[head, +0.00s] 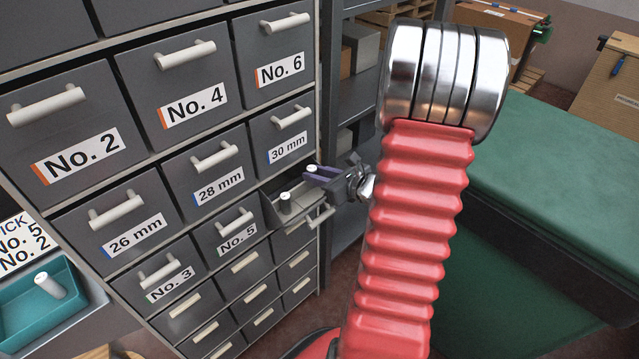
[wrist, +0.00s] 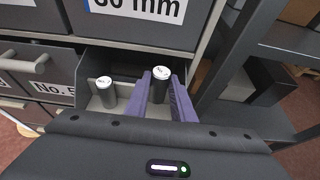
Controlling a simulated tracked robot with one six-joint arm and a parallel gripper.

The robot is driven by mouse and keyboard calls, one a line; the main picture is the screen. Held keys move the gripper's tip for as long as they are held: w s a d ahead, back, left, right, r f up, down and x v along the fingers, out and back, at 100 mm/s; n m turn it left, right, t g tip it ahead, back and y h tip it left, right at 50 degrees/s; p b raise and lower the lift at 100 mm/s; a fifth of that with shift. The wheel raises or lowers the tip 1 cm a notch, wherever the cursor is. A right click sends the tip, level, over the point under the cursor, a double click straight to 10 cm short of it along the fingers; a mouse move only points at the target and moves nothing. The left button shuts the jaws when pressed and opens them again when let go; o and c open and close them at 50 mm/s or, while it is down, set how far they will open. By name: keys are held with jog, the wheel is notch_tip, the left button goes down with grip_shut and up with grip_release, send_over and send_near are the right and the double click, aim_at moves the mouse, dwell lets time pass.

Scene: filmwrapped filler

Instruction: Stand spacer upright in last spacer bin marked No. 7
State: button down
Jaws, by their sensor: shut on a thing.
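My gripper (head: 326,176) is at the open drawer (head: 308,228) in the lower right of the cabinet. Its purple fingers (wrist: 163,98) are shut on a dark spacer (wrist: 157,92) with a white top, which looks upright. The top of this spacer (head: 311,168) also shows in the head view. Whether its foot touches the drawer floor is hidden. A second dark spacer (wrist: 106,95) with a white top stands upright in the drawer, left of the held one and apart from it; the head view shows it too (head: 286,205). I cannot read a No. 7 label on this drawer.
Closed drawers surround the open one, among them 30 mm (head: 288,145) above and No. 5 (head: 235,235) to the left. A teal tray (head: 75,318) with a pale cylinder (head: 48,286) sits at far left. A dark shelf rack (head: 350,222) stands close right, with a green-topped bench (head: 540,150) beyond.

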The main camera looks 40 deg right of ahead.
jog(key=shift+f, duration=2)
jog(key=shift+f, duration=0.1)
jog(key=c, duration=1.5)
grip_release()
jog(key=shift+s+r, duration=0.3)
jog(key=shift+s, duration=0.15)
jog(key=v, duration=1.1)
jog(key=shift+a+r, duration=0.1)
